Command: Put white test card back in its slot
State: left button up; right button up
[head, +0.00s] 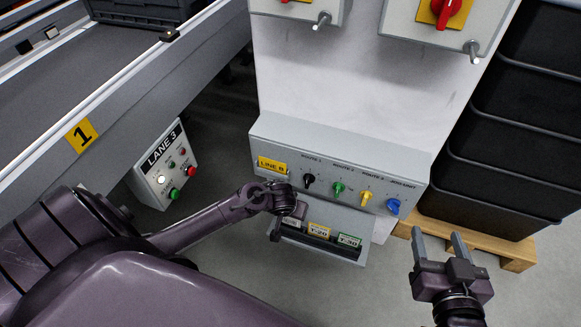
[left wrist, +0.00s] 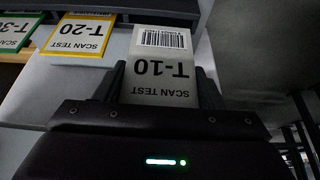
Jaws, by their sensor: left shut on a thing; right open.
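The white test card (left wrist: 160,68), marked T-10 with a barcode, is between the fingers of my left gripper (left wrist: 162,85), which is shut on it. In the head view my left gripper (head: 290,208) is at the left end of the card rack (head: 312,245) and mostly hides the card. The yellow T-20 card (head: 318,230) and green T-30 card (head: 348,240) stand in the rack to the right. I cannot tell whether the white card's edge is inside its slot. My right gripper (head: 437,245) is open and empty, right of the rack.
A grey control box (head: 330,150) with black, green, yellow and blue knobs (head: 338,188) is just above the rack. Black crates (head: 515,130) on a wooden pallet (head: 520,254) stand at the right.

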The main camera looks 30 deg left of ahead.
pick_arm(q)
jog(key=shift+p, duration=0.4)
dwell(0.4)
jog(key=shift+f, duration=0.1)
dwell(0.5)
jog(key=shift+f+b, duration=1.4)
jog(key=shift+f, duration=0.95)
jog(key=o, duration=1.3)
notch_tip(320, 180, up, 8)
jog(key=p, duration=0.9)
